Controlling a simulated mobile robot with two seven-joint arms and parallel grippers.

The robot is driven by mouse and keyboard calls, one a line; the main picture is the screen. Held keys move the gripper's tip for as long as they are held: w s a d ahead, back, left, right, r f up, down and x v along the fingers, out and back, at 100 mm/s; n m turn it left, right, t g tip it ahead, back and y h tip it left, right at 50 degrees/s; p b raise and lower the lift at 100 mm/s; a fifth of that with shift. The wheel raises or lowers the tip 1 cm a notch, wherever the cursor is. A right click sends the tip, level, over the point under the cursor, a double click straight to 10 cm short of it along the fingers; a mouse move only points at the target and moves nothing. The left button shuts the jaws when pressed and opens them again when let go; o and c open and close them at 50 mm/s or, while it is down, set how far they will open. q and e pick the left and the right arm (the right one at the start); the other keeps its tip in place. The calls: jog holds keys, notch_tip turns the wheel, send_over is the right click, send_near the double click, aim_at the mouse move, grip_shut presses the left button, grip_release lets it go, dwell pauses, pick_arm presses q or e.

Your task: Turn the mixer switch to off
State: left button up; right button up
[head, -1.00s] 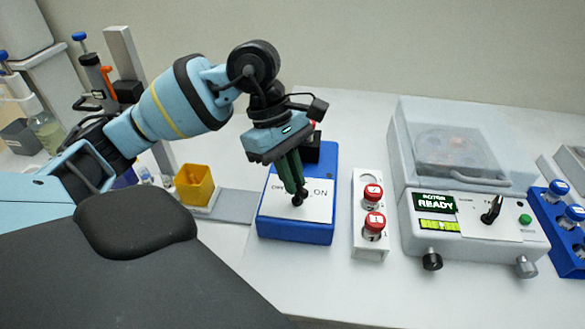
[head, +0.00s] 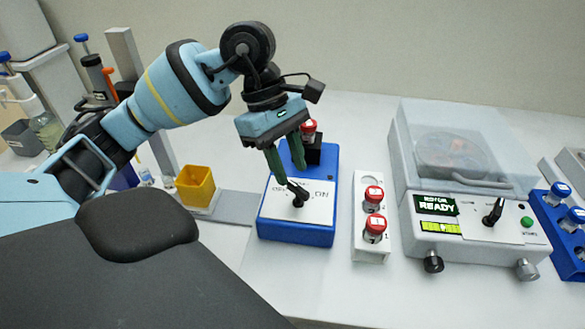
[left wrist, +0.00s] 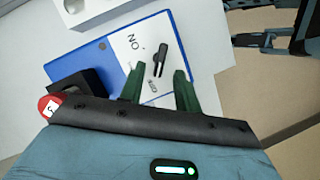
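The mixer (head: 267,231) is a blue box with a white plate in the head view. Its black switch lever (head: 297,193) leans up and left, toward the OFF side; ON is printed to its right. The lever also shows in the left wrist view (left wrist: 161,55), with ON beside it. My left gripper (head: 290,172) is open and empty, its green fingers just above and behind the lever, apart from it. The fingers also show in the left wrist view (left wrist: 157,84). My right gripper is not in view.
A red-capped vial (head: 308,128) stands in the black holder at the mixer's back. A white rack (head: 369,252) with two red-capped vials stands to the right, then a centrifuge (head: 470,245) reading READY. A yellow cup (head: 195,187) stands to the left. The front bench is clear.

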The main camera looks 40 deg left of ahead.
pick_arm(q)
jog(key=shift+v, duration=2.45)
